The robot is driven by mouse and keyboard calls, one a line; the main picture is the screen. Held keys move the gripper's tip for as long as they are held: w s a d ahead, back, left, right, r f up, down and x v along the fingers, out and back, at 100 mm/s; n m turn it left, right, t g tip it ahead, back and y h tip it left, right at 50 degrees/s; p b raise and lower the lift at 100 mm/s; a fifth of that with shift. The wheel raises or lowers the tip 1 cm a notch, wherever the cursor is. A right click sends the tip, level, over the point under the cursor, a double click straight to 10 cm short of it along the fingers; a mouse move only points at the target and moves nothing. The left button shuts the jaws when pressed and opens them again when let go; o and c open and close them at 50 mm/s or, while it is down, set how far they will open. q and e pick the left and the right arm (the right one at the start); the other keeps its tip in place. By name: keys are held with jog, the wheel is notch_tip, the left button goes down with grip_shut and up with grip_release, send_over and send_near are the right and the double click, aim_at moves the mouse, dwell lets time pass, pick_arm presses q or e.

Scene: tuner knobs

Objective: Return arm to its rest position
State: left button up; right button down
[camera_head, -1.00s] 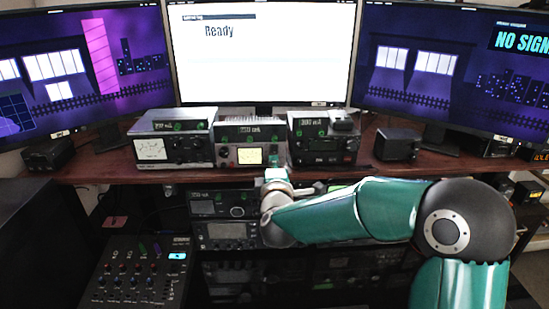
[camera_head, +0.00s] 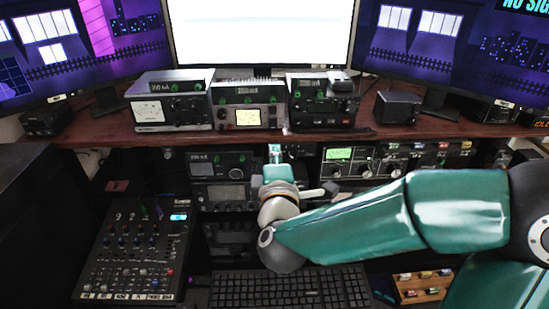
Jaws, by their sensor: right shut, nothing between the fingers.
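My right arm comes in from the right, with teal links. Its gripper (camera_head: 275,152) points away from me toward the radios under the shelf edge, and its fingers are small and partly hidden by the wrist. It is shut and empty. Left of it stands a radio (camera_head: 220,165) with a small screen and a round knob. Right of it, a wide radio with a green display (camera_head: 340,155) and several knobs shows above my forearm. Whether the gripper touches anything cannot be told, but nothing is held. My left gripper is not in view.
A wooden shelf (camera_head: 200,139) carries several meter boxes and a black cube (camera_head: 397,107). Monitors stand behind. A mixer (camera_head: 135,250) lies at lower left, and a black keyboard (camera_head: 290,290) lies below my wrist. A small wooden rack (camera_head: 424,286) is at lower right.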

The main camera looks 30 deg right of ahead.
jog(key=shift+s+a, duration=0.2)
dwell(0.5)
